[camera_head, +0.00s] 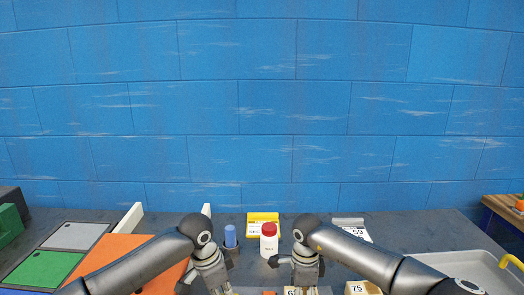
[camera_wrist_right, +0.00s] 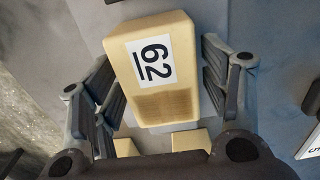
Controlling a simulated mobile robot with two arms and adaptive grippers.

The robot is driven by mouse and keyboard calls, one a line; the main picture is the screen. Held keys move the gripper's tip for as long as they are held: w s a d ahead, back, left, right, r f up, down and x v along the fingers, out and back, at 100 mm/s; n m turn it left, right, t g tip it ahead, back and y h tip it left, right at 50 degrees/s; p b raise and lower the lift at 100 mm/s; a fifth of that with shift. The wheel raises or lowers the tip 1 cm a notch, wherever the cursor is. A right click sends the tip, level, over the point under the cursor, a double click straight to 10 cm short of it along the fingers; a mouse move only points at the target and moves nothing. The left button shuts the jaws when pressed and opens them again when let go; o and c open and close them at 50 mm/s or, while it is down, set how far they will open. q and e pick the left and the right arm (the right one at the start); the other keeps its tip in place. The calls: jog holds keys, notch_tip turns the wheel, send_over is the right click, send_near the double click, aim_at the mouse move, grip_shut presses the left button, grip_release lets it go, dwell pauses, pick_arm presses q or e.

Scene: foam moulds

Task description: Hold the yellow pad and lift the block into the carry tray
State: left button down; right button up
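A cream block marked 62 (camera_wrist_right: 175,98) lies between the spread fingers of my right gripper (camera_wrist_right: 160,85) in the right wrist view. Gaps show beside it, so the gripper is open around it. In the head view the block's labelled top (camera_head: 291,291) shows at the bottom edge, below my right gripper (camera_head: 303,284). My left gripper (camera_head: 218,284) points down to the left of it; its fingertips are cut off. A yellow piece with a white label (camera_head: 263,217), possibly the yellow pad, stands at the back. The grey carry tray (camera_head: 480,262) is at the right.
A white bottle with a red cap (camera_head: 269,241) stands between my arms, near a blue cylinder (camera_head: 230,236). An orange board (camera_head: 120,250) and a green panel (camera_head: 42,270) lie at the left. Another numbered block (camera_head: 362,288) lies right of my right gripper.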

pick_arm(q)
jog(key=shift+s+f, duration=0.1)
jog(key=shift+f, duration=0.1)
pick_arm(e)
jog(key=c, duration=0.6)
jog(key=shift+r, duration=4)
pick_arm(q)
jog(key=shift+w+d+v, duration=0.1)
jog(key=shift+d+v, duration=0.1)
jog(key=shift+v, duration=1)
jog(key=shift+w+d+v, duration=0.15)
jog(key=shift+d+v, duration=0.05)
jog(key=shift+v, duration=1)
jog(key=shift+w+d+v, duration=0.1)
jog(key=shift+d+v, duration=0.1)
jog(key=shift+v, duration=0.95)
jog(key=shift+w+r, duration=0.1)
jog(key=shift+r, duration=0.1)
jog(key=v, duration=1.2)
